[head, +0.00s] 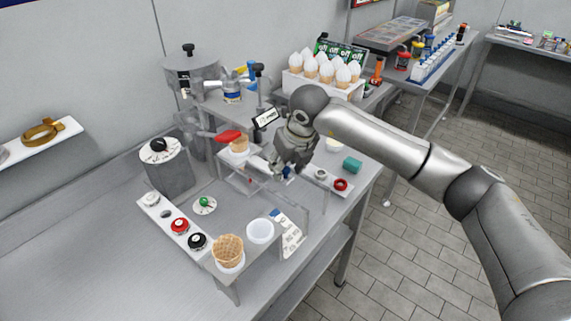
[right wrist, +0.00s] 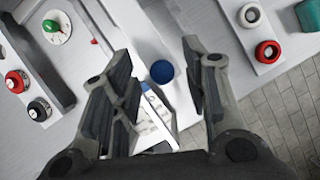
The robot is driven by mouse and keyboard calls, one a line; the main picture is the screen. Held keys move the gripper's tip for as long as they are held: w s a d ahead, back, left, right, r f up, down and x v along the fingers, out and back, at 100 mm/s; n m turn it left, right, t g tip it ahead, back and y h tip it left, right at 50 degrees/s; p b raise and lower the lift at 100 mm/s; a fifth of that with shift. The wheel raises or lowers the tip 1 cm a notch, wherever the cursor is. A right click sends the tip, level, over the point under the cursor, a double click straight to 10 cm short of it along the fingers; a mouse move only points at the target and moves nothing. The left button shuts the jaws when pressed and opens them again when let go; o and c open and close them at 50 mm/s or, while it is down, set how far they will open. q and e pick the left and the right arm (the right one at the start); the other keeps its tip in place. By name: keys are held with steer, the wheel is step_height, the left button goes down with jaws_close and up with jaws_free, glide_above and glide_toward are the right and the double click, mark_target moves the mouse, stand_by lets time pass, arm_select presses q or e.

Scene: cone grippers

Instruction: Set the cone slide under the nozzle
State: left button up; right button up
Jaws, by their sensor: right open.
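A wafer cone (head: 239,146) stands upright at the dispensing machine (head: 190,72), beside its red lever (head: 228,136). A pale slide-like plate (head: 236,178) lies below the cone; my gripper hides part of this area, and I cannot tell how the cone lines up with the nozzle. My right gripper (head: 291,168) is over the right end of this area, pointing down. In the right wrist view, its open fingers (right wrist: 160,75) are on either side of a round blue knob (right wrist: 161,71), with gaps visible. The blue knob also shows in the head view (head: 287,172). My left gripper is out of view.
Another wafer cone (head: 228,250) and a white cup (head: 260,231) sit in a front stand. A button strip (head: 180,226) is left of it. Right of my gripper are a red ring (head: 341,184) and a teal block (head: 352,165). A rack of filled cones (head: 322,86) stands behind.

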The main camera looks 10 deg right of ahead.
steer(key=v, duration=1.2)
steer(key=shift+w+a+f, duration=0.1)
steer(key=shift+f, duration=0.05)
